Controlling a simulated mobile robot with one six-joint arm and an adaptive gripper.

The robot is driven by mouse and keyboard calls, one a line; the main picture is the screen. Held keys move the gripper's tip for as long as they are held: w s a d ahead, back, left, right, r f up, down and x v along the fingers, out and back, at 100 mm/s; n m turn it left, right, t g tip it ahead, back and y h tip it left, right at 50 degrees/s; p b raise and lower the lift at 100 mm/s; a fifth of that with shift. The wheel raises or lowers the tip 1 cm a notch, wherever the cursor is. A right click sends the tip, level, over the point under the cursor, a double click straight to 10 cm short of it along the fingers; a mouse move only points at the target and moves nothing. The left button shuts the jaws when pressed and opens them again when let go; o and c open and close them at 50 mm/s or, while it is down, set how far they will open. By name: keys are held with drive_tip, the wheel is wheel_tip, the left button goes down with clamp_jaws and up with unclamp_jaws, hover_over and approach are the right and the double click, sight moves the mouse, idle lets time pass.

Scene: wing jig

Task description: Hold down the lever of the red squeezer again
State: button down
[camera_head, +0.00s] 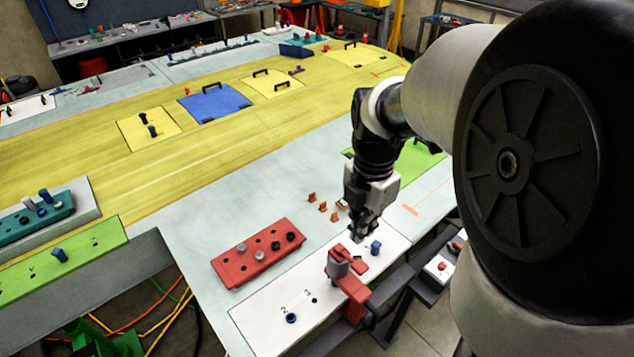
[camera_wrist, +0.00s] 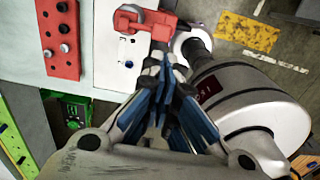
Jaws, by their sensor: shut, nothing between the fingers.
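The red squeezer (camera_head: 348,283) is clamped at the front edge of the white numbered panel, with a grey cylinder at its upper left. Its red lever (camera_head: 352,252) lies toward the far side. In the wrist view the squeezer (camera_wrist: 150,24) shows at the top, just beyond the fingertips. My gripper (camera_head: 358,235) is shut and empty, pointing down close above the lever's far end. I cannot tell whether the fingertips touch the lever.
A red block with several pegs (camera_head: 258,254) lies left of the squeezer. A blue knob (camera_head: 376,247) stands right of the lever, and another blue knob (camera_head: 291,318) sits on the white panel (camera_head: 262,318). Small orange pieces (camera_head: 323,207) stand behind. The grey surface between is mostly clear.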

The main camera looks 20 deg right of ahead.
sight(356, 269)
wheel_tip(356, 269, down, 12)
drive_tip(key=shift+f, duration=0.1)
idle(0.5)
